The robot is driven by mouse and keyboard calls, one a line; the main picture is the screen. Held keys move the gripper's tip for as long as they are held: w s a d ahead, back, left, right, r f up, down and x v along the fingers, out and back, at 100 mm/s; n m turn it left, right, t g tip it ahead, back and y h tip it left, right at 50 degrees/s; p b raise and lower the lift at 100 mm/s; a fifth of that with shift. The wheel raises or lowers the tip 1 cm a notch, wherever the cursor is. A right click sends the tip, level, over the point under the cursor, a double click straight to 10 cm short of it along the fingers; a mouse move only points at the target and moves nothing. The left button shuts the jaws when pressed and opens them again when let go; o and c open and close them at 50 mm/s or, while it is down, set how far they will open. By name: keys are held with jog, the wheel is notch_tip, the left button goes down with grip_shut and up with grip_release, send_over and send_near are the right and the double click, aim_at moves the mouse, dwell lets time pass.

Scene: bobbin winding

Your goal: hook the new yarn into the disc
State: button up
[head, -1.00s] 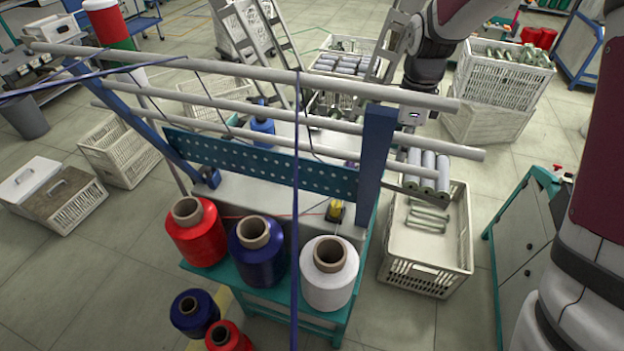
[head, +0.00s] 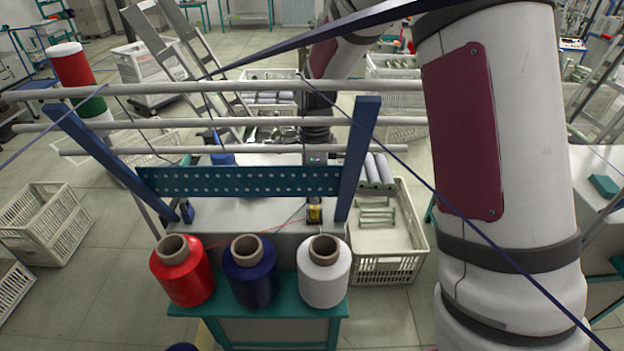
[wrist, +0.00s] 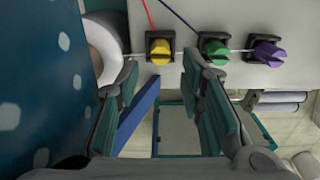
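In the wrist view a row of tension discs sits on a pale surface: a yellow-knobbed one (wrist: 160,48), a green-knobbed one (wrist: 214,48) and a purple-knobbed one (wrist: 266,52). A red yarn (wrist: 149,13) runs to the yellow one and a dark blue yarn (wrist: 178,14) toward the green one. My gripper (wrist: 164,78) is open, its fingers apart below the yellow and green discs, with no yarn visible between them. In the head view my arm reaches down behind the rails; its fingertips are hidden. The yellow disc (head: 315,213) also shows there.
Red (head: 182,272), blue (head: 250,273) and white (head: 323,274) cones stand on the teal shelf in front. The perforated panel (head: 240,181), blue post (head: 358,150) and rails (head: 220,125) surround the work area. A crate (head: 395,268) stands right.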

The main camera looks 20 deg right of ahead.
aim_at(315, 206)
jog(key=shift+f+b, duration=0.6)
jog(key=shift+f, duration=2.15)
grip_shut()
jog(key=shift+r, duration=0.15)
jog(key=shift+r+p, duration=0.6)
jog(key=shift+r, duration=1.5)
